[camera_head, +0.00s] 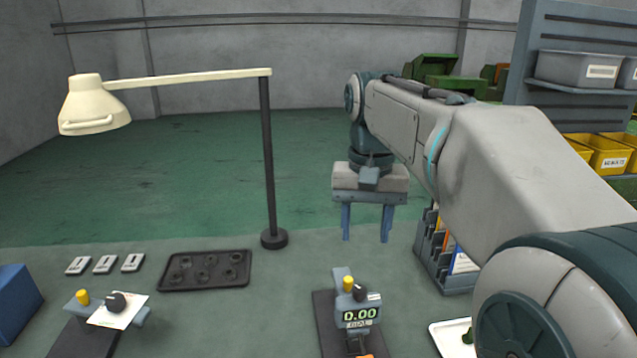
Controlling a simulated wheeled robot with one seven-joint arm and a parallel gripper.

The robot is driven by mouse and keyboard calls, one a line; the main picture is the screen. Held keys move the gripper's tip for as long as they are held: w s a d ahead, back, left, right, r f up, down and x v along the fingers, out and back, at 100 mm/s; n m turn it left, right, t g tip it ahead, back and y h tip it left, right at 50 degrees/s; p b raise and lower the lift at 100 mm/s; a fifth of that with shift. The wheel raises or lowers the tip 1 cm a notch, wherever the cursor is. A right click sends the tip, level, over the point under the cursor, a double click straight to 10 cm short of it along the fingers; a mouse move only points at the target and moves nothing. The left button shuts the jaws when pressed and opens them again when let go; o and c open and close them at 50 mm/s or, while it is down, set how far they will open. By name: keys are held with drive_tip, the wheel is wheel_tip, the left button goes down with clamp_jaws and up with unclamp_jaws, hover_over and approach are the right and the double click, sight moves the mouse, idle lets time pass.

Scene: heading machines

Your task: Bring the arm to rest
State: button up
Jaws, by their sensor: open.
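My arm reaches in from the right side of the head view and extends toward the middle. My gripper (367,222) hangs at its end, pointing down, with its two blue fingers apart and nothing between them. It is in the air above the bench, behind and above the gauge with the display in the picture. It touches nothing that I can see.
A gauge (360,315) reading 0.00 stands below my gripper. A lamp (268,160) on a dark post stands to the left. A dark tray (205,270), several small labelled plates and a blue block (15,303) lie left. A file rack (447,258) stands right, near my arm.

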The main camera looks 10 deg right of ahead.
drive_tip(key=s+f+n+t, duration=0.2)
drive_tip(key=s+f, duration=1.1)
drive_tip(key=f, duration=0.3)
drive_tip(key=shift+s+f+n+t, duration=0.3)
drive_tip(key=shift+s+n+t, duration=0.05)
drive_tip(key=shift+n+t, duration=0.05)
drive_tip(key=shift+s, duration=0.1)
